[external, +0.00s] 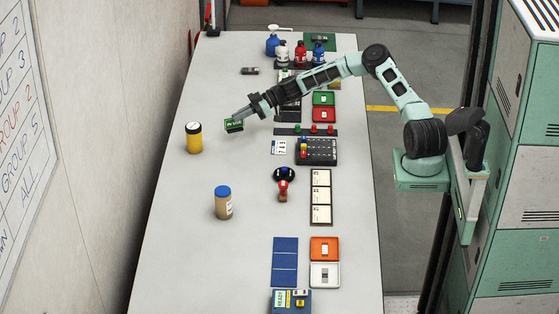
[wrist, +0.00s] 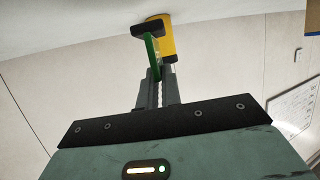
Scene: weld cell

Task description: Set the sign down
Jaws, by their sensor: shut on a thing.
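A small green sign (external: 234,125) with pale lettering is held at the end of my gripper (external: 240,115). My gripper is shut on it, over the left part of the table (external: 170,260). In the wrist view the sign (wrist: 151,48) shows as a thin green edge with a dark base, between the fingertips of my gripper (wrist: 155,80). I cannot tell for sure whether the sign's base touches the table top.
A yellow jar (external: 194,138) with a black lid stands close to the left of the sign; it also shows in the wrist view (wrist: 168,42). A blue-capped tan jar (external: 223,202) stands nearer. Trays, stamps and bottles line the right side. The table's left strip is mostly clear.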

